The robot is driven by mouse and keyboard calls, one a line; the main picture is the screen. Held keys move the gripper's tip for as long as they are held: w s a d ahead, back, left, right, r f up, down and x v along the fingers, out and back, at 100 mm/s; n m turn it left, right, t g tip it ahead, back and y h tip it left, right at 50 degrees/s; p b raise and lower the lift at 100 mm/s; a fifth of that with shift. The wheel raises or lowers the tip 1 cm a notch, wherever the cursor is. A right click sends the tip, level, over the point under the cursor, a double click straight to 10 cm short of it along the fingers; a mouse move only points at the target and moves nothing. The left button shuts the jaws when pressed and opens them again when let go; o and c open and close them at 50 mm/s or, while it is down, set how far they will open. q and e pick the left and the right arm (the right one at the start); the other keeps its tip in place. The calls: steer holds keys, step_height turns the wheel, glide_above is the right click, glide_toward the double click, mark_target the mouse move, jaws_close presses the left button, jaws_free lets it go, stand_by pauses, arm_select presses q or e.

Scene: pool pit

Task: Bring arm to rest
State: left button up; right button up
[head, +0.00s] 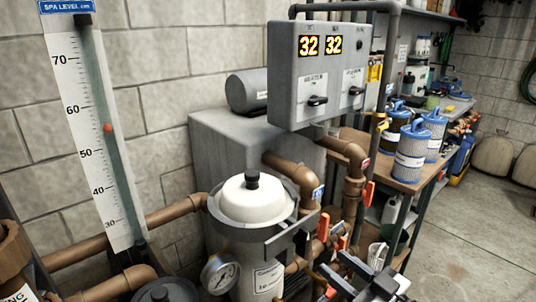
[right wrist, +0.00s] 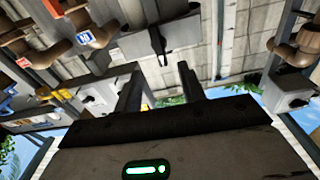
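My right gripper (head: 334,264) is at the bottom right of the head view, low in front of the pipes and to the right of the white-lidded filter housing. In the right wrist view its two dark fingers (right wrist: 160,85) stand apart with nothing held between them. My left gripper and left arm are not in the head view.
A filter housing (head: 252,200) and brown pipes (head: 165,211) stand close to my right gripper. A grey control box (head: 318,75) reads 32 and 32. A bench (head: 408,182) with blue-capped filter cartridges (head: 412,150) stands at right. Bare floor (head: 470,240) lies beyond it.

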steer(key=s+f+m+g+h, duration=0.2)
steer(key=s+f+h, duration=0.2)
steer(key=s+f, duration=0.3)
steer(key=s+f+m+g+h, duration=0.2)
steer(key=s+f, duration=0.6)
steer(key=f, duration=0.7)
steer(key=shift+s+f+g+h, duration=0.3)
steer(key=shift+g+h, duration=0.3)
steer(key=shift+h, duration=0.6)
